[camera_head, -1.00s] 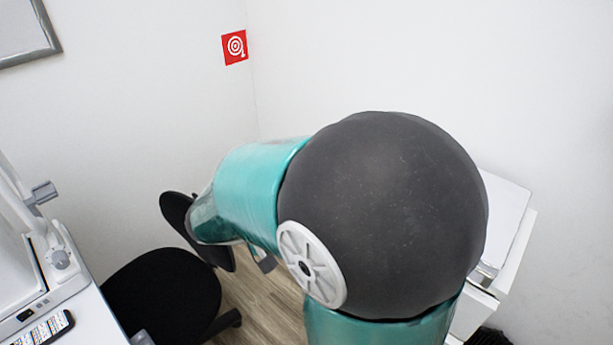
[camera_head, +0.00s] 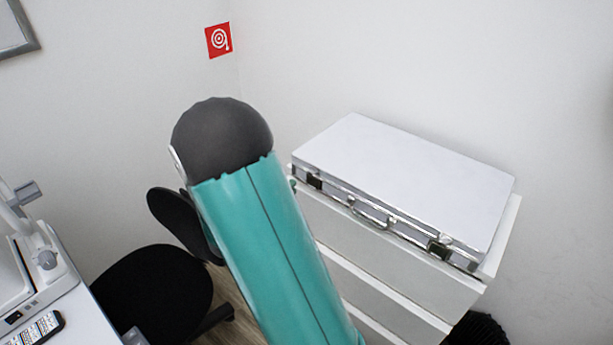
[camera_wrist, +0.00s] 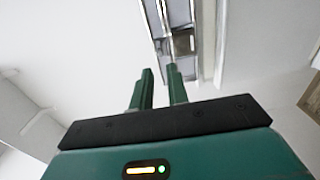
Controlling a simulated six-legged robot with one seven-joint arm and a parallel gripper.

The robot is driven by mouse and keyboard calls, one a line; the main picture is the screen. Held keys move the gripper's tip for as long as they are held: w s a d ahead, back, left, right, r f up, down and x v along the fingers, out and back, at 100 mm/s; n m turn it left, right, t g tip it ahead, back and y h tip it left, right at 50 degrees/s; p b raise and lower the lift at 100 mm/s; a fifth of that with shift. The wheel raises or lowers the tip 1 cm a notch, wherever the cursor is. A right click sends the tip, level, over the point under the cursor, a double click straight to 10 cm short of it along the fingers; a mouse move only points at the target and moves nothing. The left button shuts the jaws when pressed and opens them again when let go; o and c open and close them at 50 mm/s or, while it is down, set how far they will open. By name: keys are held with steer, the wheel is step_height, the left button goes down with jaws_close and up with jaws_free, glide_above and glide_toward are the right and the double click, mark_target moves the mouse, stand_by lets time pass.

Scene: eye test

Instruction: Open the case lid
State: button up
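The silver case (camera_head: 405,180) lies flat and shut on a white drawer cabinet in the head view. Its front side has a handle (camera_head: 370,213), a left latch (camera_head: 314,181) and a right latch (camera_head: 438,249). In the wrist view, a strip of the case's metal edge (camera_wrist: 178,14) with a latch (camera_wrist: 182,44) shows at the top. My gripper (camera_wrist: 159,80) has its two green fingers apart with nothing between them. The right fingertip is close to the latch in the picture; contact cannot be told. In the head view my arm hides most of the gripper.
The white drawer cabinet (camera_head: 400,262) stands against the wall. A black chair (camera_head: 155,290) is at the lower left. A white desk (camera_head: 80,318) with a remote (camera_head: 36,330) is at the left edge. A dark ribbed object (camera_head: 476,330) stands on the floor right of the cabinet.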

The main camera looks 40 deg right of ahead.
mark_target(310, 173)
steer(key=d, duration=0.7)
steer(key=shift+w+d, duration=0.35)
jaws_close()
